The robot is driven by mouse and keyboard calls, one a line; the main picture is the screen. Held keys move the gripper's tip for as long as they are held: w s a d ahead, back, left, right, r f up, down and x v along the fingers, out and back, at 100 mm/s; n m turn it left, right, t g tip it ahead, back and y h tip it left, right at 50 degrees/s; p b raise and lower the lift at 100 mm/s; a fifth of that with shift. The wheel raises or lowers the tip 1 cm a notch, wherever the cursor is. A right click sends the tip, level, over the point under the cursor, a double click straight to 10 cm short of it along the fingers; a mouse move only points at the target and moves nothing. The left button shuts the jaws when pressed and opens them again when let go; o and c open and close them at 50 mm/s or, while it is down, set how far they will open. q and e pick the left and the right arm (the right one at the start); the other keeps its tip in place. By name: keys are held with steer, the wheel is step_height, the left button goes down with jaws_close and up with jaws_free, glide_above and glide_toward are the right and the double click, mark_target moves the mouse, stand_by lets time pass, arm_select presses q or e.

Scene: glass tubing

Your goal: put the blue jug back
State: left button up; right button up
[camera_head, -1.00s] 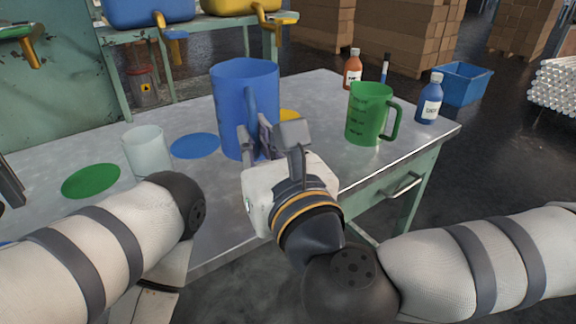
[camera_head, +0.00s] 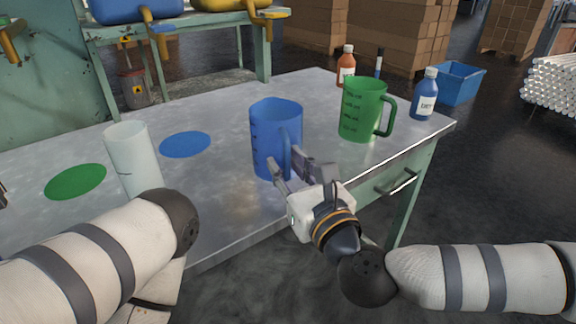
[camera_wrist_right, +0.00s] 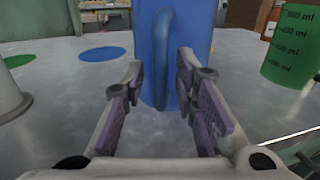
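The blue jug (camera_head: 272,132) stands upright near the table's front edge, apart from the flat blue disc (camera_head: 185,144) to its left. My right gripper (camera_head: 296,172) is at its handle side. In the right wrist view, the jug (camera_wrist_right: 205,35) is ahead and its vertical handle (camera_wrist_right: 166,60) lies between or just beyond the spread fingers (camera_wrist_right: 163,105). The fingers are open, with a gap visible at the left finger. Contact at the right finger is unclear. Only a sliver of my left gripper shows at the left edge of the head view.
A green jug (camera_head: 358,110) stands right of the blue one, with an orange bottle (camera_head: 346,68) and a blue bottle (camera_head: 425,97) behind. A whitish cylinder (camera_head: 132,160) and green disc (camera_head: 76,181) are at left. The table (camera_head: 215,190) is clear between cylinder and blue jug.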

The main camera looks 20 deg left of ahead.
steer(key=p+v, duration=0.2)
steer(key=v, duration=1)
steer(key=s+a+f+n+g, duration=0.3)
steer(key=s+f+n+g, duration=0.35)
steer(key=s+f, duration=0.5)
steer(key=s+d+f+n+g+h, duration=0.2)
steer(key=s+d+f+n+g, duration=0.1)
steer(key=s+f+n, duration=0.3)
steer(key=s+d+f+n+g+h, duration=0.1)
steer(key=s+d+f+n+g, duration=0.25)
steer(key=s+f, duration=0.45)
arm_select(q)
steer(key=shift+w+r, duration=0.7)
steer(key=shift+r, duration=0.15)
arm_select(e)
steer(key=s+d+f+n+g+h, duration=0.2)
steer(key=s+d+n+h, duration=0.2)
steer(key=s+d, duration=0.3)
steer(key=s+d+f+n+g+h, duration=0.2)
steer(key=s+d+n, duration=0.5)
steer(key=d, duration=0.9)
steer(key=s+g+h, duration=0.1)
steer(key=h, duration=0.1)
steer(key=shift+d+n+h, duration=0.3)
steer(key=shift+d, duration=0.05)
